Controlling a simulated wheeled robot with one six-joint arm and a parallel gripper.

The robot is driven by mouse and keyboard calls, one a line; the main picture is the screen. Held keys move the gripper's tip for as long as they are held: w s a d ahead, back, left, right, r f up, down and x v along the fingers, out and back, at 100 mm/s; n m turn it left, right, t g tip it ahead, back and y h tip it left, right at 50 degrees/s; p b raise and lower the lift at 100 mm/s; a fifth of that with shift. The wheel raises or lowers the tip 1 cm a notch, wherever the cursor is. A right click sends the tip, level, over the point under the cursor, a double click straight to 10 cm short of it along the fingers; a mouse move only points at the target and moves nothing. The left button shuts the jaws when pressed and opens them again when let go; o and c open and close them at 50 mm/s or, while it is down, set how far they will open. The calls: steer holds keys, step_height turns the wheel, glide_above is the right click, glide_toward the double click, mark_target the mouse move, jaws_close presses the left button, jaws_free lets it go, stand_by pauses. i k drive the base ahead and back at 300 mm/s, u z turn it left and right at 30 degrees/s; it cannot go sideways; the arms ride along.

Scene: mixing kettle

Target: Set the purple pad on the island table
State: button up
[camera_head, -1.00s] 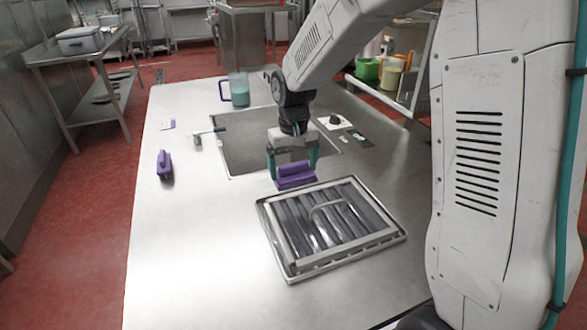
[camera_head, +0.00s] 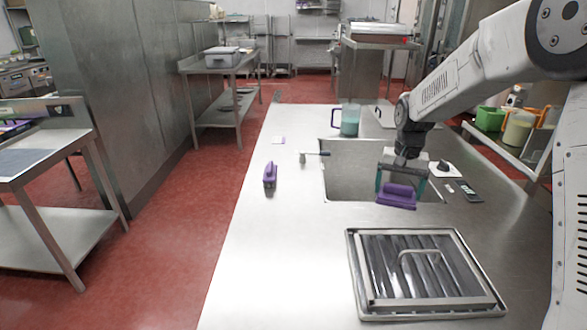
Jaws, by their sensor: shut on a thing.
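My gripper (camera_head: 400,181), with teal fingers, is shut on a purple pad (camera_head: 397,195). It holds the pad over the front part of the sink (camera_head: 350,185), behind the tray. The sink is set in a long steel table (camera_head: 262,255), which looks like the island table. A second purple-handled thing (camera_head: 270,176) with a dark underside stands on the table left of the sink. I cannot tell the pad's exact height above the table.
A rimmed tray with a handled, slatted cover (camera_head: 425,275) fills the table's front right. A teal jug (camera_head: 350,120), a small scraper-like tool (camera_head: 313,155) and a dark knob (camera_head: 443,166) stand around the sink. The table's front left is clear. Another steel table (camera_head: 35,150) stands at left.

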mark_target(276, 248)
steer(key=u, duration=0.05)
steer(key=k, duration=0.4)
steer(key=u, duration=3)
steer(key=i, duration=1)
steer(key=z, duration=3)
steer(key=i, duration=0.5)
